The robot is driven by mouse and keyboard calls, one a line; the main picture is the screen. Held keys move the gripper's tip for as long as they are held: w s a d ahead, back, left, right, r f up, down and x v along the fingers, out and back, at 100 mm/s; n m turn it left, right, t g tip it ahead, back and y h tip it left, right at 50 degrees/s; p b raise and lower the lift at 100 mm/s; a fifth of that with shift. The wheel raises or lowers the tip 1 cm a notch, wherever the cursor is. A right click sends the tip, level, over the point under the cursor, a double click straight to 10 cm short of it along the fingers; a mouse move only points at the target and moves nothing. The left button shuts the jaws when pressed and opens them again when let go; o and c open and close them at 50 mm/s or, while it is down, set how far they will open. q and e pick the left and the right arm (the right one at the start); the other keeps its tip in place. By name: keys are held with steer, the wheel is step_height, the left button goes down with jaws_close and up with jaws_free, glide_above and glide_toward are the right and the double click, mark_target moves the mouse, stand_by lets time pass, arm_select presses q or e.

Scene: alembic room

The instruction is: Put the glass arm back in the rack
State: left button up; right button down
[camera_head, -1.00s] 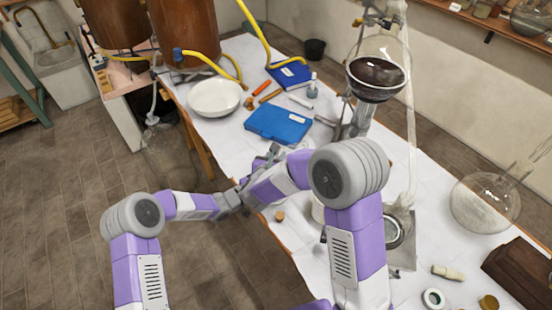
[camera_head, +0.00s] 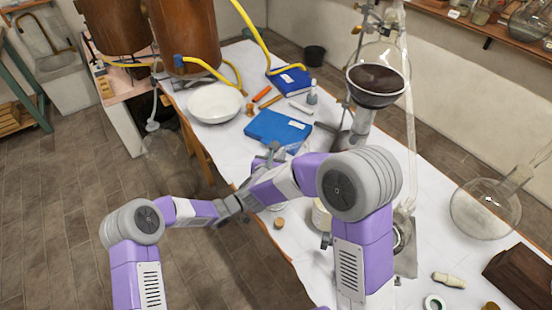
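I cannot make out for certain which piece is the glass arm, and no rack can be told with certainty. A tall clear glass tube (camera_head: 411,110) stands upright behind the dark-filled glass funnel (camera_head: 376,82) at the table's far side. My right gripper (camera_head: 269,158) is over the table's near edge, just in front of the blue case. My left gripper (camera_head: 243,203) is low at the same edge, close to my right forearm.
The white-covered table (camera_head: 235,145) holds a blue case (camera_head: 277,128), a white bowl (camera_head: 215,103), a blue book (camera_head: 290,80) and small tools. A round glass flask (camera_head: 485,208) and a dark wooden box (camera_head: 520,272) are at the right. Copper vessels (camera_head: 187,35) stand at the back left.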

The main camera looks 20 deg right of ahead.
steer(key=shift+r, duration=0.35)
arm_select(q)
steer(key=o, duration=1)
steer(key=shift+o, duration=0.2)
arm_select(e)
steer(key=shift+r+p, duration=0.5)
steer(key=shift+r, duration=0.05)
arm_select(q)
steer(key=r+p+v, duration=0.2)
steer(key=v, duration=1)
steer(key=shift+r+p, duration=0.3)
arm_select(e)
steer(key=shift+r, duration=1.95)
